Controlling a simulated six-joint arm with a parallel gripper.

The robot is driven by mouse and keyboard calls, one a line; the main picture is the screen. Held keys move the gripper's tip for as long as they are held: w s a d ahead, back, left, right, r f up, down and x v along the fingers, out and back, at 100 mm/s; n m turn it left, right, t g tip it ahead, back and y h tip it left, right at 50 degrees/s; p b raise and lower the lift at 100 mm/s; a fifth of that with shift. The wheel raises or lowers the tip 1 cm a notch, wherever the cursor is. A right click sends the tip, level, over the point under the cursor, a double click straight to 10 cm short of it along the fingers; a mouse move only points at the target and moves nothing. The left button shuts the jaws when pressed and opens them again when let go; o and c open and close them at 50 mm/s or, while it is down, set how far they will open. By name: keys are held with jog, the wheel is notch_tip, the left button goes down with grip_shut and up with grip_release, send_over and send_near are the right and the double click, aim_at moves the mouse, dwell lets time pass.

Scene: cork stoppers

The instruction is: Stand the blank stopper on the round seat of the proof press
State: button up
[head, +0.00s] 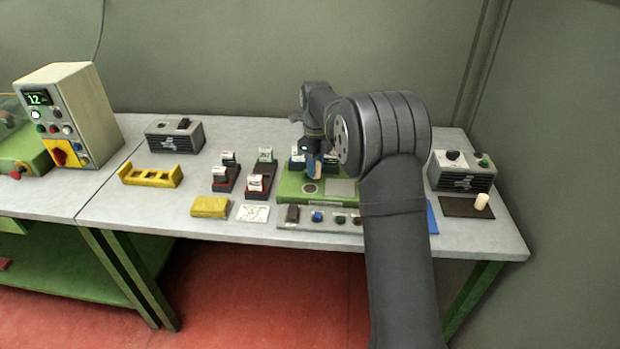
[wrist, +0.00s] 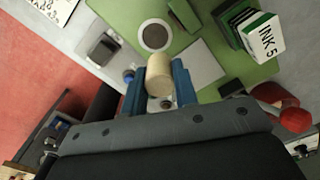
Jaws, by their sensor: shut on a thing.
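A plain tan stopper (wrist: 160,75) is between the blue fingers of my gripper (wrist: 160,88) in the wrist view. The gripper is shut on it. The green base of the proof press (head: 290,198) lies under my gripper (head: 315,168) in the head view. The seat also shows in the head view (head: 310,188), just below the gripper. The stopper looks held above the base, apart from the seat; the exact height cannot be told.
A pale square plate (head: 342,187) lies beside the seat. Several ink blocks, one marked INK 5 (wrist: 265,38), stand close by. A strip with knobs (head: 290,226) runs along the front. Another pale stopper (head: 481,201) stands on a dark mat (head: 460,208) at the right.

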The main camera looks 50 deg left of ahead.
jog(key=shift+s+a+f, duration=0.4)
jog(key=shift+a+f, duration=0.1)
jog(key=shift+a, duration=0.2)
jog(key=shift+f, duration=2)
jog(key=shift+f, duration=0.1)
jog(key=o, duration=0.9)
notch_tip(320, 180, up, 12)
jog(key=shift+r, duration=0.1)
jog(key=shift+f, duration=4.3)
